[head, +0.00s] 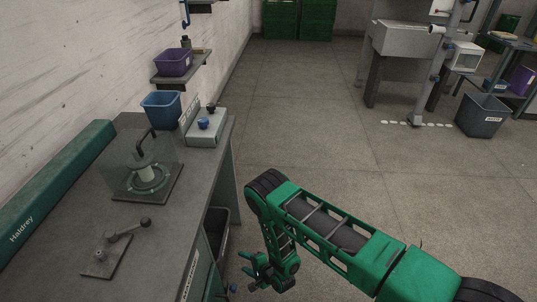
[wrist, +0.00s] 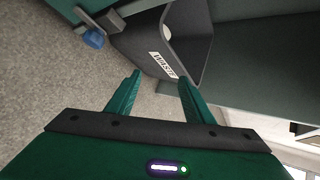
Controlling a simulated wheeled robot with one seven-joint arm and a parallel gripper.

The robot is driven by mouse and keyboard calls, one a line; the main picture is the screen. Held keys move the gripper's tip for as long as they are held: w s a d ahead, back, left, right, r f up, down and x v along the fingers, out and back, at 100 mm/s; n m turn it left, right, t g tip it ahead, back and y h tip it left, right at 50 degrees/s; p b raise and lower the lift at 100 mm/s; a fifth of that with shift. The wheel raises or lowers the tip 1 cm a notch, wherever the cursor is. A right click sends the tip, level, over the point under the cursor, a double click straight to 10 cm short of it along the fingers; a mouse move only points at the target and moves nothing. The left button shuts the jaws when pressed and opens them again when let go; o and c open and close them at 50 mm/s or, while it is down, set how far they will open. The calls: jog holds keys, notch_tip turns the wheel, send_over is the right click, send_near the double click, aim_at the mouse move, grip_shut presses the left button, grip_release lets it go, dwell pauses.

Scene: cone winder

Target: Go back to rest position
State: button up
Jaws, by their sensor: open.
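My gripper (head: 258,270) hangs low at the end of my bent green arm, beside the right side of the workbench (head: 165,225) and over the floor. In the wrist view my gripper (wrist: 159,78) has its two green fingers spread apart, with nothing between them. A dark bin with a white "WASTE" label (wrist: 163,64) lies just beyond the fingers in that view. In the head view this dark bin (head: 217,225) stands by the bench side, partly hidden by the bench.
On the bench are a cone fixture (head: 147,178), a lever plate (head: 108,257), a control box (head: 205,130) and a blue bin (head: 160,108). A purple bin (head: 174,62) sits on a wall shelf. A grey bin (head: 482,115) stands far right. The middle floor is clear.

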jog(key=w+d+r+n+h, duration=0.2)
jog(key=w+d+r, duration=0.3)
jog(key=w+r, duration=0.4)
jog(key=w+d+r+n+h, duration=0.1)
jog(key=w+d+r, duration=0.5)
jog(key=r, duration=0.5)
jog(key=w+d+r+n+g+h, duration=0.2)
jog(key=d+r+h, duration=0.2)
jog(key=d+r, duration=1.5)
jog(key=s+d+r+g+h, duration=0.2)
jog(key=s+d+r, duration=1.4)
jog(key=d+r, duration=0.1)
jog(key=s+d+r+g, duration=0.1)
jog(key=s+r, duration=0.1)
jog(key=s, duration=0.7)
jog(key=s+d+r+g+y, duration=0.1)
jog(key=s+r, duration=0.2)
jog(key=s, duration=0.6)
jog(key=s+d+r+g, duration=0.1)
jog(key=s+r, duration=0.2)
jog(key=s, duration=0.5)
jog(key=shift+s+d+n, duration=0.4)
